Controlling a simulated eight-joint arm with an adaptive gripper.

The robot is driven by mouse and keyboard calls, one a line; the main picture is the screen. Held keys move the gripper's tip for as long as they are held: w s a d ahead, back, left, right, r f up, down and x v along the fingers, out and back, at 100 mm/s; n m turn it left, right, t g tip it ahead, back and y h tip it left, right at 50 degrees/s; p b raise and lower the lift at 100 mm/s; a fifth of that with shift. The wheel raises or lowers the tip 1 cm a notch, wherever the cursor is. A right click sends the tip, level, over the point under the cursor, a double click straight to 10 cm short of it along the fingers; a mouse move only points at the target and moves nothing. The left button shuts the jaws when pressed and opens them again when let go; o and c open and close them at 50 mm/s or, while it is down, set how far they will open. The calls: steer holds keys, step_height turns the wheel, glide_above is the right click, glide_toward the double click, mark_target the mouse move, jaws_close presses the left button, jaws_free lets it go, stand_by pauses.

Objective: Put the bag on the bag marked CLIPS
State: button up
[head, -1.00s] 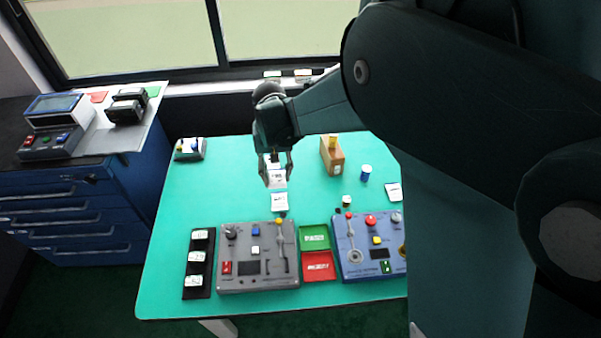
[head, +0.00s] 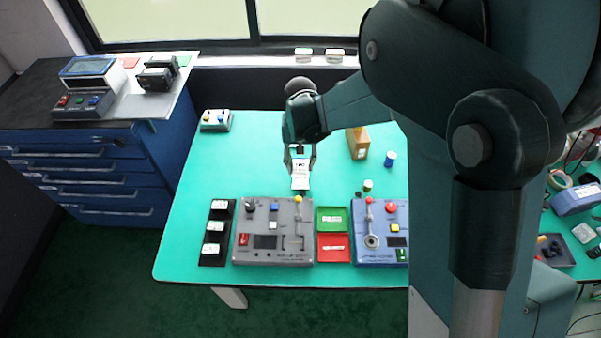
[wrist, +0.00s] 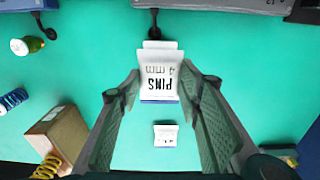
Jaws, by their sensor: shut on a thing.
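My gripper (head: 300,172) is shut on a white bag (head: 300,180) and holds it above the teal table, behind the grey panel. In the wrist view the bag (wrist: 159,78) sits upside down between the fingertips, and its label reads PINS 4 mm. A second, smaller-looking white bag (wrist: 165,135) lies on the table beyond it; its print is too small to read. I cannot read CLIPS on any bag. The held bag covers the table directly beneath it.
A grey control panel (head: 272,243) and a blue one (head: 380,248) stand at the front edge, with green (head: 332,220) and red (head: 333,247) trays between them.

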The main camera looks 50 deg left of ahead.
mark_target(301, 172)
steer(key=shift+f, duration=0.6)
steer(key=shift+f, duration=1.85)
steer(key=shift+f+b, duration=0.1)
steer(key=shift+b, duration=0.25)
steer(key=o, duration=0.8)
steer(key=shift+o, duration=0.4)
step_height(301, 172, up, 12)
steer(key=shift+r+p, duration=0.1)
steer(key=shift+p, duration=0.6)
